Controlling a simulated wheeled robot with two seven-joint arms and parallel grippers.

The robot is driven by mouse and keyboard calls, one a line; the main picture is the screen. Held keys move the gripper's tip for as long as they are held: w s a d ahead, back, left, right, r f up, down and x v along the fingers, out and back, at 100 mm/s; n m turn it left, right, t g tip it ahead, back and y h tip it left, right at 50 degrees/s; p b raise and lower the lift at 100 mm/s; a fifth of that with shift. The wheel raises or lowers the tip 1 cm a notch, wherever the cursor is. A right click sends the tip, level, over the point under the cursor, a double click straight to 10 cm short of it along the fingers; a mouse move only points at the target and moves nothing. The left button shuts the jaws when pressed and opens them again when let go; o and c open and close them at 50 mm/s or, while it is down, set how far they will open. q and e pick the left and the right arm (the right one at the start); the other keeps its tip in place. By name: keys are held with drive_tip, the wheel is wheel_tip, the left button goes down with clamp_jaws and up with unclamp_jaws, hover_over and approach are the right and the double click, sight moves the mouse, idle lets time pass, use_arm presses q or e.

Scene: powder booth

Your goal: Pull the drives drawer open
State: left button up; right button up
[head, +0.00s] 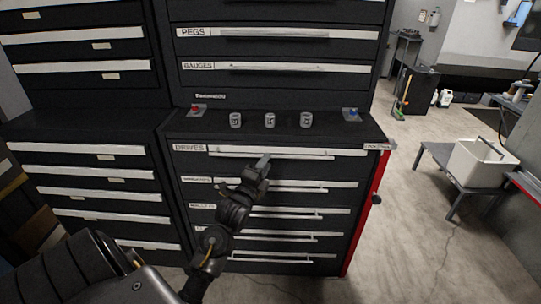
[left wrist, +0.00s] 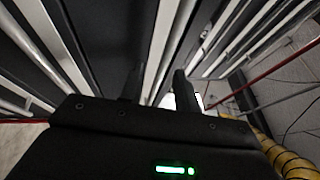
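The drives drawer (head: 350,153) is the top drawer of the lower dark cabinet, with a DRIVES label at its left and a long pale bar handle (head: 310,156). It looks shut, flush with the cabinet front. My left gripper (head: 264,162) is at the middle of this handle, its fingertips overlapping the bar in the head view. In the left wrist view the two fingers (left wrist: 158,80) stand apart, with a pale strip between and beyond them. I cannot tell whether they touch the handle. My right gripper is not in view.
Other drawers with similar handles lie below. A white bin (head: 478,165) sits on a low bench at right. The floor right of the cabinet is clear.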

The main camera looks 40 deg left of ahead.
sight(276, 149)
use_arm(q)
drive_tip(key=shift+x, duration=2.1)
drive_tip(key=shift+f+p, duration=0.1)
drive_tip(key=shift+p, duration=0.2)
drive_tip(key=shift+d, duration=0.1)
clamp_jaws()
